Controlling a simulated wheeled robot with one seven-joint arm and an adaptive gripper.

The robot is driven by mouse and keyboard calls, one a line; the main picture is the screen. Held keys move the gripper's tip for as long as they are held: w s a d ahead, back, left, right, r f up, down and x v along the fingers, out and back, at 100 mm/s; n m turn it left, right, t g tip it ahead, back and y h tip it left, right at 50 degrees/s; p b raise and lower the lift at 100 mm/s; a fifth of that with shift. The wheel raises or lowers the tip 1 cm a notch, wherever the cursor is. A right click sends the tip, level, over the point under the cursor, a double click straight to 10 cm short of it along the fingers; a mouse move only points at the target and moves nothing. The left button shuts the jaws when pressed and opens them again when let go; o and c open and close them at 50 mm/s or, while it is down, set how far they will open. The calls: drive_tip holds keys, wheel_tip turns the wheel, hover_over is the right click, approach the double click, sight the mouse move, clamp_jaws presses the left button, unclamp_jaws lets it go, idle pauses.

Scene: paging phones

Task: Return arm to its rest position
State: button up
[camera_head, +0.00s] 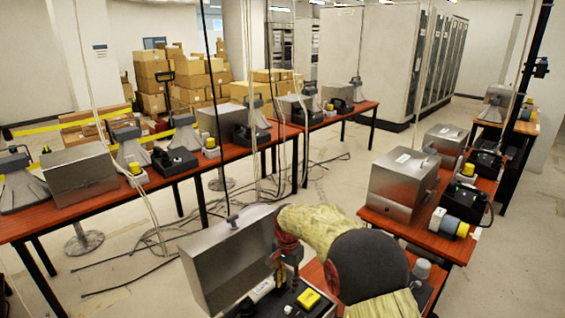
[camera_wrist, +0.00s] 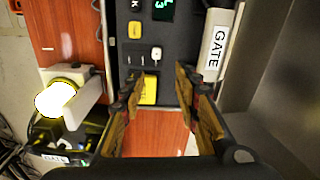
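My arm (camera_head: 318,226), in a yellowish sleeve, reaches over the near table in the head view. My gripper (camera_wrist: 163,84) is open and empty in the wrist view, its two fingers apart. It hovers over a dark paging phone (camera_wrist: 133,58) with a yellow button (camera_wrist: 149,90) and a white button (camera_wrist: 156,53). A handset with a white GATE label (camera_wrist: 214,53) lies along the phone's right side. The phone's yellow button also shows in the head view (camera_head: 308,299). In the head view the fingertips are too small and partly hidden to make out.
A grey metal box (camera_head: 222,267) stands close beside my gripper. Another metal box (camera_head: 403,184) and a yellow-ended device (camera_head: 449,223) sit on the right table. A long red-brown table (camera_head: 205,163) with more phones stands at the left. Cables (camera_head: 150,245) lie on the floor.

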drive_tip(key=s+d+f+n, duration=0.1)
drive_tip(key=s+d+n, duration=0.1)
drive_tip(key=s+n, duration=0.35)
drive_tip(key=s+d+r+t, duration=0.2)
drive_tip(key=s+d+r, duration=0.3)
drive_tip(key=s+r, duration=0.3)
drive_tip(key=s+d+r+n+t, duration=0.1)
drive_tip(key=s+d+r, duration=0.4)
drive_tip(key=s, duration=0.8)
drive_tip(key=s+d+r+n+t, duration=0.1)
drive_tip(key=s+d+r, duration=0.4)
drive_tip(key=s+r, duration=0.6)
drive_tip(key=shift+s+t, duration=0.3)
drive_tip(key=shift+t, duration=0.5)
